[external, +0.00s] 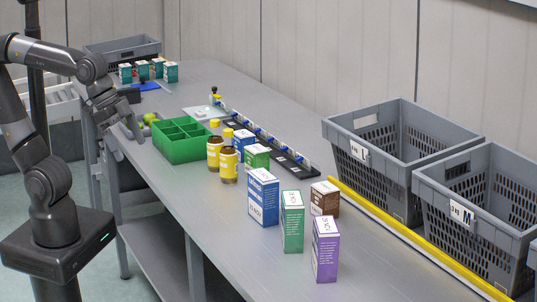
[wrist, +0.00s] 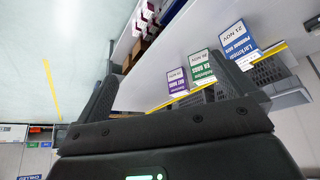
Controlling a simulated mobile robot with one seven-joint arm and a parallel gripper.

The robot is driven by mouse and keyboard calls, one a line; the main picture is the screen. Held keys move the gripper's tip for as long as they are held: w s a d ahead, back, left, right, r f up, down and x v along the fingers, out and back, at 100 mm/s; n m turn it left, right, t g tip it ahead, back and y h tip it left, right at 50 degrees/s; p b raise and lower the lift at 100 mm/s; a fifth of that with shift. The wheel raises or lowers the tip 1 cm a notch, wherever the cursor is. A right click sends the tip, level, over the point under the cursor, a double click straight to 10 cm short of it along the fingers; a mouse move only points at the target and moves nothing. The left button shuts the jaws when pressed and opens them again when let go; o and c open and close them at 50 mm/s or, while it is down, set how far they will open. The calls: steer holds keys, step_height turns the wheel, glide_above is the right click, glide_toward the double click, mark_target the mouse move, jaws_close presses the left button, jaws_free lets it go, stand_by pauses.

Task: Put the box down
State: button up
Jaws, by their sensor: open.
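My gripper (external: 128,122) is open at the left edge of the bench, beside the green divided tray; I see nothing held in it. Its dark fingers also show in the wrist view (wrist: 170,95). A blue box (external: 263,197), a green box (external: 292,222), a purple box (external: 325,249) and a brown box (external: 324,198) stand upright on the near part of the bench, apart from my gripper. The wrist view also shows a purple box (wrist: 177,82), a green box (wrist: 202,67) and a blue box (wrist: 238,43). Which box the task means, I cannot tell.
The green tray (external: 180,140) stands near brown bottles (external: 229,163) and smaller boxes (external: 256,157). Grey crates (external: 350,150) stand behind a yellow rail (external: 400,236) at right. Teal boxes (external: 171,72) and another crate (external: 122,50) are at the far end. The bench's front left is clear.

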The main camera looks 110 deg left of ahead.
steer(key=s+f, duration=0.2)
steer(key=s, duration=0.2)
steer(key=shift+s+d+f, duration=0.1)
steer(key=shift+s+f, duration=0.05)
steer(key=shift+f, duration=0.25)
